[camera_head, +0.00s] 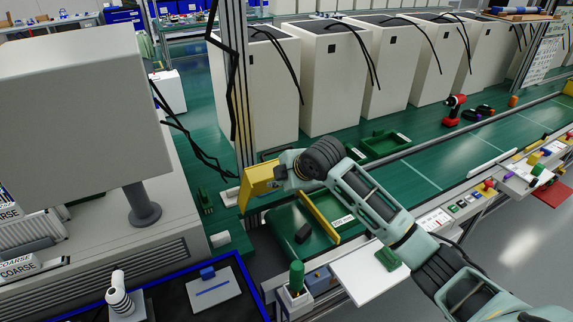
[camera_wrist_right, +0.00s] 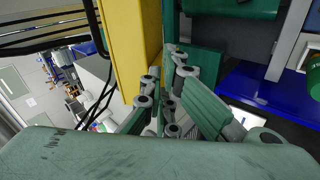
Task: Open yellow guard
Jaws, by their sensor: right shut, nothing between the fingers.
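The yellow guard (camera_head: 262,178) stands beside the metal post, at the left end of the green bench. A yellow bar (camera_head: 318,218) near it lies along a green tray; I cannot tell whether the two are joined. My right arm reaches in from the lower right, and its gripper (camera_head: 287,164) is at the guard's right side, partly hidden. In the right wrist view the guard is a large yellow panel (camera_wrist_right: 134,50) just left of my right gripper (camera_wrist_right: 172,62). The fingers are shut and empty, close to the panel; contact is unclear. My left gripper is out of view.
A metal post (camera_head: 238,90) with black cables rises behind the guard. A large grey box (camera_head: 85,110) on a stand fills the left. Green trays (camera_head: 384,143) and a red drill (camera_head: 454,108) sit on the bench. White cabinets (camera_head: 335,75) line the back.

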